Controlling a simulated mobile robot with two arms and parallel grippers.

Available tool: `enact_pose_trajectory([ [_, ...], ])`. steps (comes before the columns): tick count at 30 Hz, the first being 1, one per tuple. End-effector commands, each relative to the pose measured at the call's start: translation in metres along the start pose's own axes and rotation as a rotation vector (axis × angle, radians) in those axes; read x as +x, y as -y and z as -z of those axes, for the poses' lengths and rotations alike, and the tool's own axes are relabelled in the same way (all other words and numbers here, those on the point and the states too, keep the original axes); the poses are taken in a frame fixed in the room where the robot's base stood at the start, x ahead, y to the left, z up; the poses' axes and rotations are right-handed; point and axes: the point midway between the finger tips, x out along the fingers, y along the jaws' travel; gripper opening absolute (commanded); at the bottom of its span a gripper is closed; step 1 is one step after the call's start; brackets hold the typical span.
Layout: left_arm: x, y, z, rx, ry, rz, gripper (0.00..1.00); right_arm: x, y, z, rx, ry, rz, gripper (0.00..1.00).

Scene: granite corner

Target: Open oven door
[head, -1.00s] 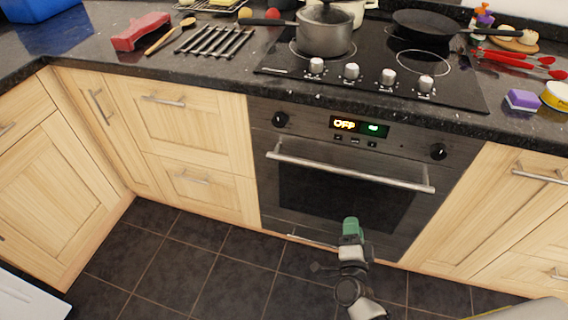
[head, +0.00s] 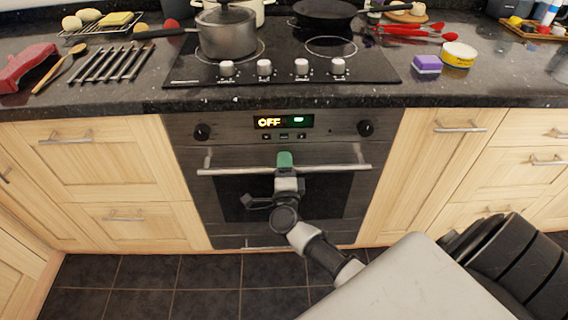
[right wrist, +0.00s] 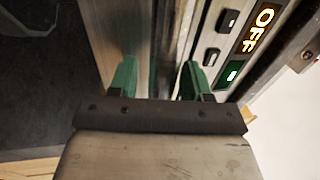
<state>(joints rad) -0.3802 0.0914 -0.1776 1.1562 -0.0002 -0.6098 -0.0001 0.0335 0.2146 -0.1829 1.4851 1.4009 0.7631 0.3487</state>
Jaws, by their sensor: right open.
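The oven (head: 210,215) has a dark glass door that is shut, with a horizontal metal handle (head: 335,167) across its top. My right gripper (head: 285,158), with green fingertips, is open at the middle of this handle in the head view. In the right wrist view, the two green fingers (right wrist: 158,78) stand apart beside the control panel (right wrist: 228,55). Metal surfaces show between and behind them; I cannot tell whether the bar lies between the fingers or is touched. My left gripper is not in view.
The cooktop (head: 290,72) above holds a pot (head: 228,35) and a black pan (head: 325,12). Red tongs (head: 405,32) and a purple sponge (head: 427,64) lie on the dark counter. Wooden cabinets (head: 90,165) flank the oven. The tiled floor (head: 205,272) before it looks clear.

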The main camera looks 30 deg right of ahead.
Motion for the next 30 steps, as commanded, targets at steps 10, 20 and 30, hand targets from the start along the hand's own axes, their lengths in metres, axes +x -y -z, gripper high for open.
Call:
enact_pose_trajectory([
  [10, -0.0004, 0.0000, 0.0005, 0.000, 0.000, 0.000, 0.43, 0.0050, 0.0000, 0.0001, -0.001, 0.001, 0.000, 0.48],
  [20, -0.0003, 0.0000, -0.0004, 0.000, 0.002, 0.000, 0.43, 0.0047, -0.0002, -0.0001, -0.001, 0.001, 0.000, 0.00],
  [30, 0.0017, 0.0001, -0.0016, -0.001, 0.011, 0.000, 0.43, 0.0034, -0.0015, -0.0002, -0.001, 0.001, 0.003, 0.00],
])
